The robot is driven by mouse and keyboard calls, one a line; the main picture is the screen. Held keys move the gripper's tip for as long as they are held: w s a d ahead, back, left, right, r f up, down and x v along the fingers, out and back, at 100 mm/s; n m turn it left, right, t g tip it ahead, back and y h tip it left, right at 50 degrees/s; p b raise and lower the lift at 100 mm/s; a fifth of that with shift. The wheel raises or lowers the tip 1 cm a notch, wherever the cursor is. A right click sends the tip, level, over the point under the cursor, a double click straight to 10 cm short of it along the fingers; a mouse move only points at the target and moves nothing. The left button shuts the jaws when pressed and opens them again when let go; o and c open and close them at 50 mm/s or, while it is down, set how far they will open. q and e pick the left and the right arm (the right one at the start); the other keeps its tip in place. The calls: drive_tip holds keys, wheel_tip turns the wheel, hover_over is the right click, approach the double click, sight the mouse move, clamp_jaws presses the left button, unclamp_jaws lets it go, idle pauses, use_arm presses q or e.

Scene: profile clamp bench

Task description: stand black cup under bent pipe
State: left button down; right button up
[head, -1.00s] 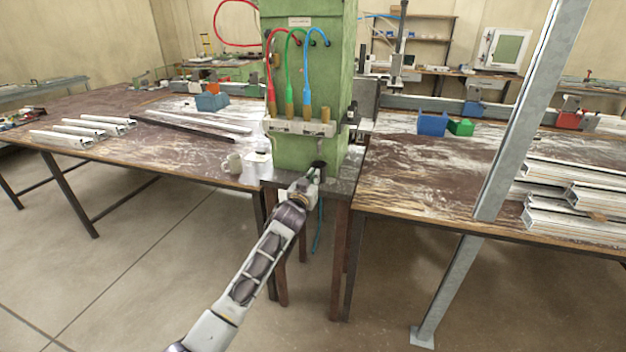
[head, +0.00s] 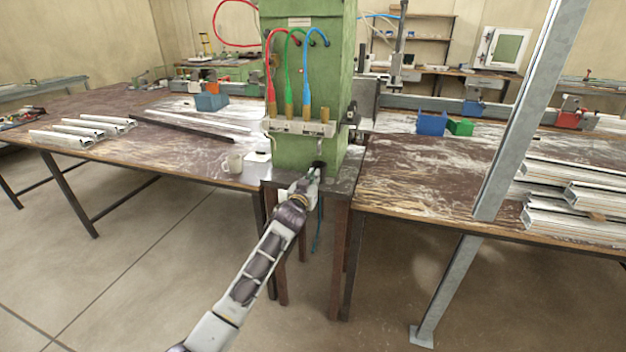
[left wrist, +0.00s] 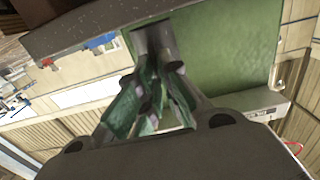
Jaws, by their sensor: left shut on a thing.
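The black cup (head: 319,164) is small and dark in the head view. It stands at the front of the green machine column, on or just above the dark ledge. My left gripper (head: 314,174) reaches it from the front and is shut on it. Red, green and blue bent lines with brass ends (head: 289,110) hang on the column above the cup. I cannot tell which one is the bent pipe. My right gripper is not in view.
The green column (head: 305,152) rises right behind the cup. A slanted steel post (head: 505,140) stands before the right bench (head: 420,185).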

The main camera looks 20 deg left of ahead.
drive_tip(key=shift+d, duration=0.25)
use_arm(q)
drive_tip(key=shift+f, duration=0.1)
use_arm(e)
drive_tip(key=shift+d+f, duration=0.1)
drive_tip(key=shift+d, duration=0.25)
use_arm(q)
drive_tip(key=shift+f, duration=0.15)
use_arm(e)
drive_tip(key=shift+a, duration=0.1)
use_arm(q)
drive_tip(key=c, duration=1.5)
unclamp_jaws()
drive_tip(key=shift+s, duration=0.15)
drive_tip(key=shift+s, duration=0.1)
